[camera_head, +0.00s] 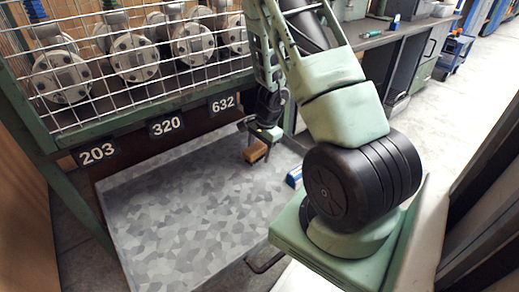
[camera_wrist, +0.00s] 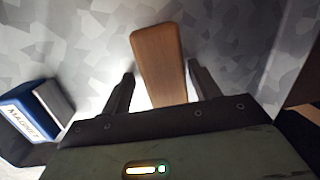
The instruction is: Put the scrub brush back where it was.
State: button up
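The scrub brush (camera_wrist: 159,62) shows in the wrist view as a brown wooden block with its long side running away from my palm. In the head view it is the small brown block (camera_head: 255,152) at the tip of my arm, over the grey mottled surface. My gripper (camera_wrist: 161,68) has its two dark fingers spread, one on each side of the brush. A narrow bright gap shows between the brush and the left finger, and a thinner one at the right finger. The bristles are hidden. I cannot tell whether the brush rests on the surface.
A blue and white box marked "MAGNET" (camera_wrist: 28,117) lies at left in the wrist view; a blue and white box (camera_head: 294,176) lies right of the brush in the head view. A wire-mesh rack (camera_head: 135,85) with flanged parts and labels 203, 320, 632 stands behind. The grey mottled surface (camera_head: 185,225) is largely clear.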

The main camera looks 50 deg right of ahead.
aim_at(264, 146)
jog(key=shift+r, duration=0.1)
jog(key=shift+r+p, duration=0.2)
jog(key=shift+p, duration=0.25)
jog(key=r+p, duration=0.1)
jog(key=r, duration=0.1)
jog(key=r+p, duration=0.2)
jog(key=s+d+r+p, duration=0.1)
jog(key=r, duration=0.2)
jog(key=shift+d, duration=0.1)
